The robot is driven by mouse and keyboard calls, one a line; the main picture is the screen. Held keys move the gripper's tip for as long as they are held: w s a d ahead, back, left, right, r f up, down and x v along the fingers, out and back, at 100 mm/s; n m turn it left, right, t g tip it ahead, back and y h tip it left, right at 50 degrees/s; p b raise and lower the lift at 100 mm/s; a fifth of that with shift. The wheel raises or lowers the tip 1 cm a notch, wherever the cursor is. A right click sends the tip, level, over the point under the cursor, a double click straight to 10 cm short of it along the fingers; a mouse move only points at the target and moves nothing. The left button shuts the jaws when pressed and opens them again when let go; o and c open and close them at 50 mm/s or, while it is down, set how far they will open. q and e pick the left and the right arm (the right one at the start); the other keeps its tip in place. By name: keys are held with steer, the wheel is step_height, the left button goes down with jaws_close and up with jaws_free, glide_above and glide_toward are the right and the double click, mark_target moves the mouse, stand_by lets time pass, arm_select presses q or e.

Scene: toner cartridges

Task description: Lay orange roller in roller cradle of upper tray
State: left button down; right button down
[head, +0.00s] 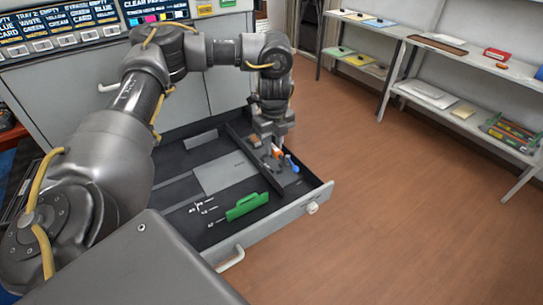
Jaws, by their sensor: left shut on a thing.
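My left gripper (271,149) points down over the right part of the pulled-out tray (322,196). It is shut on the orange roller (277,152), a small orange piece that shows just at its fingertips. Most of the roller is hidden by the fingers, and I cannot tell whether it touches the tray floor. A blue piece (292,164) lies just right of it, in the narrow dark section along the tray's right side. I cannot make out the roller cradle clearly. My right gripper is not in view.
A grey flat plate (224,173) lies mid-tray. The grey cabinet stands behind. Shelves (470,75) with goods stand at the right, with open wooden floor between.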

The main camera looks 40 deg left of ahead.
mark_target(272, 156)
arm_select(q)
steer(key=f, duration=0.1)
steer(key=s+f, duration=0.1)
steer(key=f, duration=0.1)
steer(key=shift+a+f+b, duration=0.1)
steer(key=shift+f+b, duration=0.1)
steer(key=shift+b, duration=0.15)
steer(key=shift+w+f, duration=0.1)
steer(key=shift+f, duration=0.35)
steer(key=c, duration=1.6)
jaws_free()
steer(key=shift+f, duration=0.1)
steer(key=shift+c, duration=0.2)
steer(key=o, duration=0.4)
steer(key=shift+r, duration=0.2)
step_height(272, 156, up, 11)
steer(key=shift+r+p, duration=0.2)
steer(key=shift+p, duration=1)
steer(key=shift+r, duration=0.4)
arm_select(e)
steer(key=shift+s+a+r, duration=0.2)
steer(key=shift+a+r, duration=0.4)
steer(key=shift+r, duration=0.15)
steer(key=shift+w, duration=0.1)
